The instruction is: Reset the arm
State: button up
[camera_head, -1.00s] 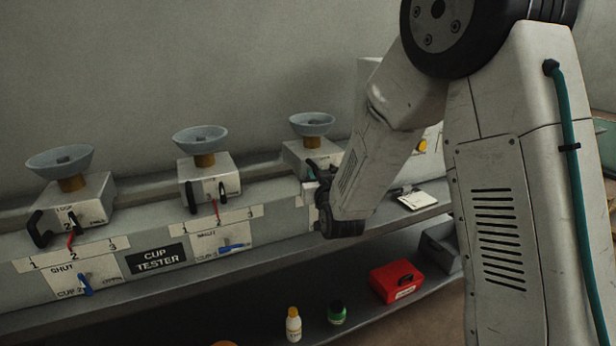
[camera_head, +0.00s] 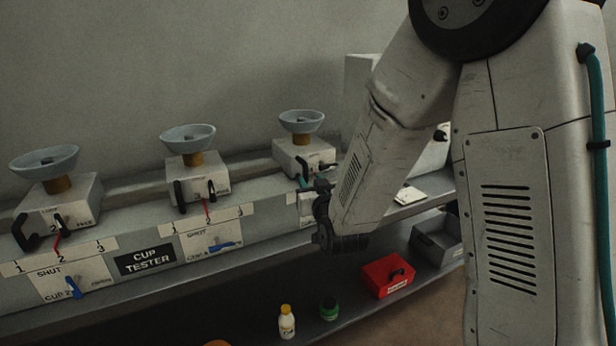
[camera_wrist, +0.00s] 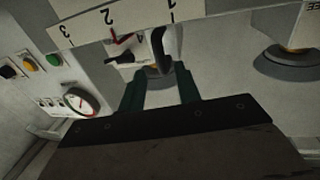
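My gripper (camera_wrist: 158,82) shows two dark teal fingers in the wrist view, spread apart with a gap between them. A black handle (camera_wrist: 165,45) of a cup station appears beyond and between the fingertips; I cannot tell whether they touch it. In the head view, my arm hangs down from the upper right. The gripper end (camera_head: 305,184) is partly hidden by the wrist, close to the front of the third cup station (camera_head: 302,158). I see nothing held in it.
Two other cup stations, the left (camera_head: 58,200) and middle (camera_head: 197,180), stand along the panel labelled CUP TESTER (camera_head: 147,260). Below are a red box (camera_head: 388,275), a white bottle (camera_head: 287,325), a green jar (camera_head: 328,308) and a grey bin (camera_head: 437,243). A round gauge (camera_wrist: 80,102) shows in the wrist view.

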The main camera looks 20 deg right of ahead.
jog(key=shift+s, duration=0.8)
jog(key=s+a+f+g+y, duration=0.1)
jog(key=s+f+g, duration=0.8)
jog(key=f+g, duration=0.1)
jog(key=s+d+r+g, duration=0.1)
jog(key=s+r+g, duration=0.1)
jog(key=s+r, duration=0.3)
jog(key=s+d+r+g, duration=0.2)
jog(key=s+r, duration=0.4)
jog(key=s, duration=0.7)
jog(key=s+d+r+g, duration=0.2)
jog(key=s+r, duration=0.3)
jog(key=s, duration=0.4)
jog(key=shift+s+r+g, duration=0.2)
jog(key=shift+r+g, duration=0.05)
jog(key=shift+g, duration=0.05)
